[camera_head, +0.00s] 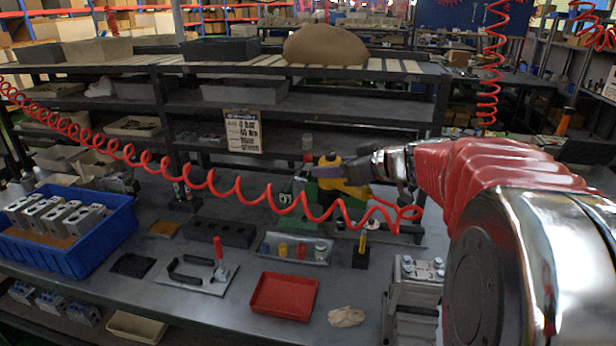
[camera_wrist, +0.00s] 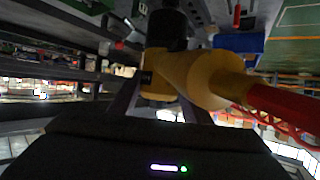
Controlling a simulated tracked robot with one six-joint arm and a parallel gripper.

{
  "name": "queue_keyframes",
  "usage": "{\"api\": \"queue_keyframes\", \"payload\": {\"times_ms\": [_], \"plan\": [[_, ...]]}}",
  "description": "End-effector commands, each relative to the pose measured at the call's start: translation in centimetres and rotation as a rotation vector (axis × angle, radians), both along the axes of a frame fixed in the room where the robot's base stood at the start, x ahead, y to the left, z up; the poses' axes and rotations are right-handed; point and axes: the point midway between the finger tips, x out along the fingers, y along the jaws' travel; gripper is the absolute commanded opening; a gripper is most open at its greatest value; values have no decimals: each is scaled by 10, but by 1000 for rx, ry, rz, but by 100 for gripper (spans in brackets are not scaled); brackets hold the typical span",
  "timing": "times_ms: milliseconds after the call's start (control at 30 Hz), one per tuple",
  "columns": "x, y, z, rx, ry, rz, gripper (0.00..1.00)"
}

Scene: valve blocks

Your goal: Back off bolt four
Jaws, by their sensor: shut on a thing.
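My gripper (camera_head: 352,170) is shut on a yellow power tool (camera_head: 329,171) and holds it above the back part of the bench. In the wrist view the tool's yellow body (camera_wrist: 190,72) lies between the dark fingers, with a black end (camera_wrist: 166,30) at the top and a red hose at the right. A grey metal valve block (camera_head: 415,290) stands at the bench's front right, partly hidden by my arm. Several bolt heads (camera_head: 422,268) show on its top; I cannot tell which is bolt four. The tool is well apart from the block.
A coiled red air hose (camera_head: 235,190) hangs across the bench. A red tray (camera_head: 284,296), a crumpled cloth (camera_head: 346,317), a tray of coloured sockets (camera_head: 294,249) and a plate with a red toggle clamp (camera_head: 219,268) lie on it. A blue crate (camera_head: 75,258) holds blocks at left.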

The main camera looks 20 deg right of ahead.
Motion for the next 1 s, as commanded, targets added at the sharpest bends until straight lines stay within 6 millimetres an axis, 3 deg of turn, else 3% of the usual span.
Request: {"api": "queue_keyframes", "payload": {"times_ms": [400,1000], "plan": [[-60,-55,31,-1,-5,7,8],[-159,-104,48,-2,-2,-5,8]]}}
